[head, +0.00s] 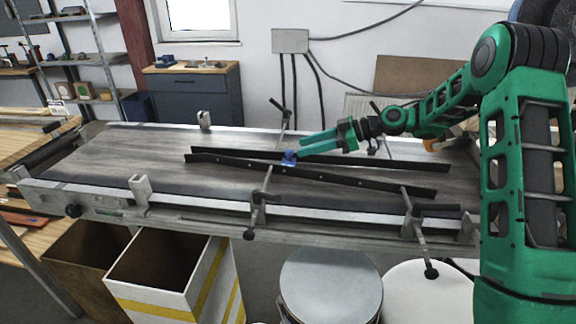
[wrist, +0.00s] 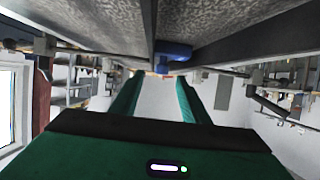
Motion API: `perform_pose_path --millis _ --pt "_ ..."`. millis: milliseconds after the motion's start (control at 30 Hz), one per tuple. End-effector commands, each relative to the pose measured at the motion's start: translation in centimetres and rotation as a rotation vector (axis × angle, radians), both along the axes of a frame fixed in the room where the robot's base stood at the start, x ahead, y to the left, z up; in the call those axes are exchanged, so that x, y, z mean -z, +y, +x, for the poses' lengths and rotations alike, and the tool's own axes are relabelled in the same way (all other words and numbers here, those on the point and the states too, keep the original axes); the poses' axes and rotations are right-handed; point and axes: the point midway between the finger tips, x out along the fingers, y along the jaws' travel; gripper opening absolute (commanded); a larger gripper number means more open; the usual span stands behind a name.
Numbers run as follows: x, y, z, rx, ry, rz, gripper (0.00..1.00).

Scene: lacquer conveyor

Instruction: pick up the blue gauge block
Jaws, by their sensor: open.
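The blue gauge block (head: 289,156) is a small blue piece on the conveyor belt, between the two dark guide rails. In the wrist view the blue gauge block (wrist: 173,52) shows just beyond the fingertips, slightly right of the middle, with the belt surface above it. My gripper (head: 302,146) is green and reaches in from the right, its fingertips close to the block. In the wrist view my gripper (wrist: 160,76) is open, with an empty gap between its fingers. I cannot tell whether a fingertip touches the block.
The far rail (head: 400,161) and the near rail (head: 345,178) run close along both sides of the block. Clamp posts (head: 258,196) stand at the conveyor's near edge. The belt's left part (head: 110,165) is clear. An open box (head: 190,298) and a round drum (head: 331,285) stand in front.

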Motion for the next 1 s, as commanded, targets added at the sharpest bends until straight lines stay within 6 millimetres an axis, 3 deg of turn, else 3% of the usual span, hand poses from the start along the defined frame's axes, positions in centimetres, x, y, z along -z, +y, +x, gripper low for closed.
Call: perform_pose_path --millis 300,567,733,1000 --pt "1.5 3.8 0.6 -0.001 0.0 0.001 0.41" --pt "1.6 4.1 0.7 0.0 0.0 0.0 0.41" --pt "1.6 4.1 0.7 0.0 0.0 0.0 0.01" --pt "1.6 4.1 0.7 0.001 0.0 0.0 0.0"
